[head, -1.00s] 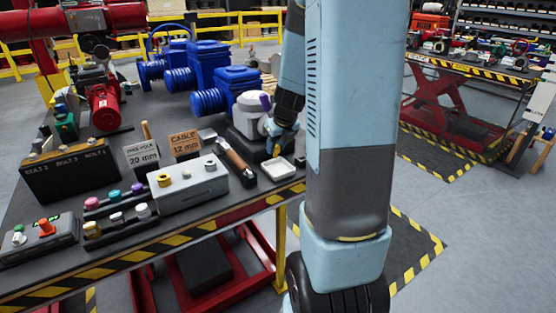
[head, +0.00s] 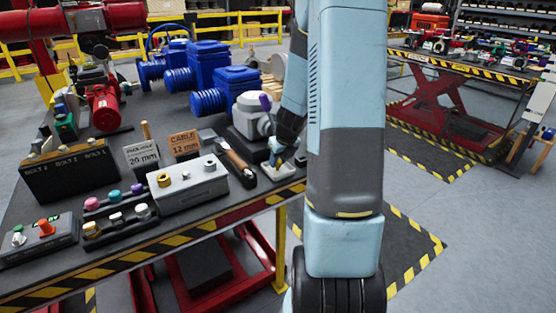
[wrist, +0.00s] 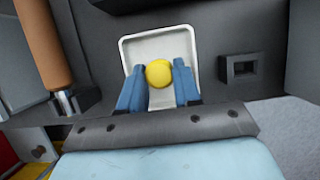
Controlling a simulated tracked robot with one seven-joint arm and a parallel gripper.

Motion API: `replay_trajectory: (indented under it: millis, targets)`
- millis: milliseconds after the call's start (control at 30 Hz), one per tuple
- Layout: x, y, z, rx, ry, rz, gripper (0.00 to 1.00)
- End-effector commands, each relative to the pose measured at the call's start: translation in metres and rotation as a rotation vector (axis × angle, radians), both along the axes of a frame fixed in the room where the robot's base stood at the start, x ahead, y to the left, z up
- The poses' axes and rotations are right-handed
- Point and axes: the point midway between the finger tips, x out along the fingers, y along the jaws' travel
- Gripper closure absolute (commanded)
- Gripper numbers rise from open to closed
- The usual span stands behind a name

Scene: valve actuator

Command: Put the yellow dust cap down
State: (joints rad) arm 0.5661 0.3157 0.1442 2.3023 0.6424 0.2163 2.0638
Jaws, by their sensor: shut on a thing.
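The yellow dust cap (wrist: 158,73) is a small round piece between the two blue fingers in the wrist view. My gripper (wrist: 160,88) is shut on it. Behind and around the cap in that view is a shallow white square tray (wrist: 187,43). In the head view my gripper (head: 275,161) is low over the white tray (head: 282,172) near the table's front right edge. The cap is too small to make out there. I cannot tell whether the cap touches the tray floor.
A wooden-handled tool (head: 238,167) lies just left of the tray; its handle (wrist: 42,45) shows in the wrist view. A grey block with fittings (head: 188,186) is further left. A grey-white actuator (head: 251,115) stands behind. The striped table edge (head: 210,228) is close in front.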

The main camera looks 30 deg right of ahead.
Motion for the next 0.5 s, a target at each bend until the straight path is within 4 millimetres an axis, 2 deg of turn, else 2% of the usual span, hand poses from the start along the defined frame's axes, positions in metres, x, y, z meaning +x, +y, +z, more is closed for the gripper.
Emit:
replay_trajectory:
  millis: [333, 367, 500]
  targets:
    - [0.0000, 0.0006, -0.0023, 0.001, 0.000, 0.000, 1.00]
    - [0.0000, 0.0006, -0.0017, 0.000, 0.000, 0.001, 0.65]
    - [0.0001, 0.0008, -0.0016, 0.001, 0.000, 0.001, 0.51]
